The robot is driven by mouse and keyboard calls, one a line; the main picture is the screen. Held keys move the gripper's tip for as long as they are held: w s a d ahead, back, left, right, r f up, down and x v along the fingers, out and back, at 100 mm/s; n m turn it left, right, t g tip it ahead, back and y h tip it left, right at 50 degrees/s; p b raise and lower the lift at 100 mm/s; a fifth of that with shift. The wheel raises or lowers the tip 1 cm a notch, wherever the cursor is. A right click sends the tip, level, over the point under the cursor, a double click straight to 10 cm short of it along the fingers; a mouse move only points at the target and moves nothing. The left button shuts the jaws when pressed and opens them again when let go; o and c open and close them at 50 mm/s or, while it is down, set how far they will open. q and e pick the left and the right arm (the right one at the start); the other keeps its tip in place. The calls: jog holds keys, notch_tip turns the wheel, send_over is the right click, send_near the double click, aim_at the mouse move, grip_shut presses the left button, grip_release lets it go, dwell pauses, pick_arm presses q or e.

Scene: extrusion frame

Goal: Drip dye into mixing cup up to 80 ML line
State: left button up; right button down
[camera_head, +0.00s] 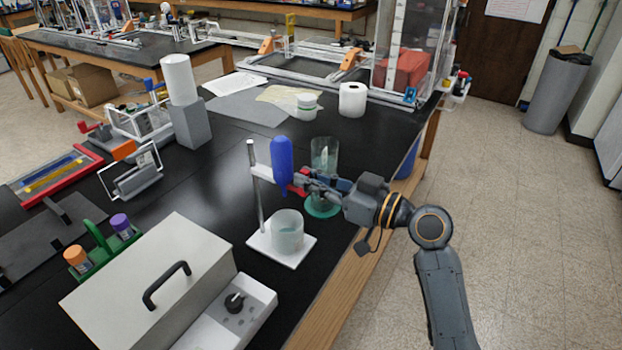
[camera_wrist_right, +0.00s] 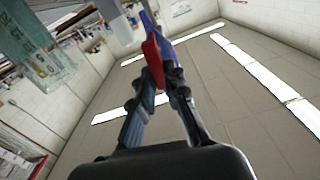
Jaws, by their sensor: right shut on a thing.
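A blue dye vessel (camera_head: 282,165) is upright at the top of a thin grey stand rod (camera_head: 254,185). A clear cup (camera_head: 287,232) with pale contents stands on the stand's white base (camera_head: 283,256), below the vessel. Its markings and fill level are too small to read. My right gripper (camera_head: 297,186) is beside the vessel's lower end, reaching in from the right. In the right wrist view its fingers (camera_wrist_right: 160,75) are shut on a red lever (camera_wrist_right: 152,62), with a blue part behind it. My left gripper is not in view.
A tall clear vessel (camera_head: 324,153) stands behind my right gripper, with a green disc (camera_head: 323,208) below it near the bench edge. A grey box (camera_head: 150,290) with a black handle is front left.

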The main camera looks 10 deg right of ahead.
jog(key=shift+w+d+f+m+p, duration=0.4)
jog(key=shift+m+p, duration=0.2)
jog(key=shift+m, duration=1.8)
jog(key=shift+w+d+f+m+p, duration=0.4)
jog(key=shift+m+p, duration=0.2)
jog(key=shift+m, duration=1.8)
jog(key=shift+w+d+f+m+p, duration=0.35)
jog(key=shift+f+m+p, duration=0.2)
jog(key=shift+m, duration=1.85)
jog(key=c, duration=1.4)
grip_release()
jog(key=shift+o, duration=0.2)
jog(key=shift+s, duration=0.1)
jog(key=v, duration=1.2)
